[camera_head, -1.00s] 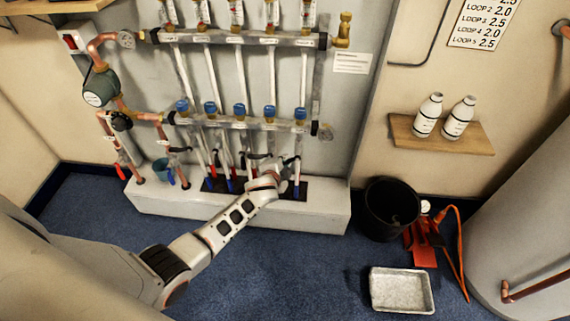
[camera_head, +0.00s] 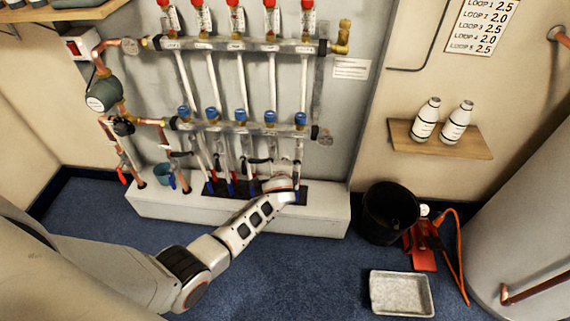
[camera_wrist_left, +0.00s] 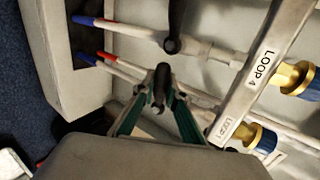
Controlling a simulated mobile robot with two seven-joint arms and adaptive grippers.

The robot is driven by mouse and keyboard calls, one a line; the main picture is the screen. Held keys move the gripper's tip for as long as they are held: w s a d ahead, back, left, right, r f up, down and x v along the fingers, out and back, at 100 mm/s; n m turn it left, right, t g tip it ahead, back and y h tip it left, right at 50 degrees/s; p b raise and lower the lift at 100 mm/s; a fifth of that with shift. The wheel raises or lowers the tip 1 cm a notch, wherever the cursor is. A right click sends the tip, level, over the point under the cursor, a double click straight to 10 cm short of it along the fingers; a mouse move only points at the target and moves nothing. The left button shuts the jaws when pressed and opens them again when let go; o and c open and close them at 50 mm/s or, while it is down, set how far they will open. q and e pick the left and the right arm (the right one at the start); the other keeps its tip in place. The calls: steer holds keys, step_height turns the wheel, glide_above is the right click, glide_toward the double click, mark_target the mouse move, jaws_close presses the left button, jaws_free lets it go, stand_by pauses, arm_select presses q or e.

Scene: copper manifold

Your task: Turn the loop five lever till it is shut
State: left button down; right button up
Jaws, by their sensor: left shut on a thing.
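The loop five lever (camera_wrist_left: 162,80) is black and sits on the rightmost lower pipe of the manifold. In the left wrist view it stands between the green-padded fingers of my left gripper (camera_wrist_left: 160,98), which are shut on it. It appears to lie across its pipe, but its exact angle is hard to tell. In the head view my left wrist covers the lever and fingers at the foot of the pipe. The LOOP 5 label (camera_wrist_left: 228,128) shows on the lower bar (camera_wrist_left: 248,95). My right gripper is in neither view.
The loop four lever (camera_wrist_left: 174,25) is close beside the held one. The white plinth (camera_head: 240,216) lies under the manifold. A black bucket (camera_head: 390,212), a red pump (camera_head: 424,245) and a grey tray (camera_head: 401,293) stand on the floor to the right.

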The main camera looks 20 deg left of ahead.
arm_select(q)
steer(key=shift+a+r, duration=0.1)
steer(key=c, duration=2)
jaws_free()
steer(key=shift+c, duration=0.2)
steer(key=shift+s, duration=0.1)
steer(key=v, duration=1.2)
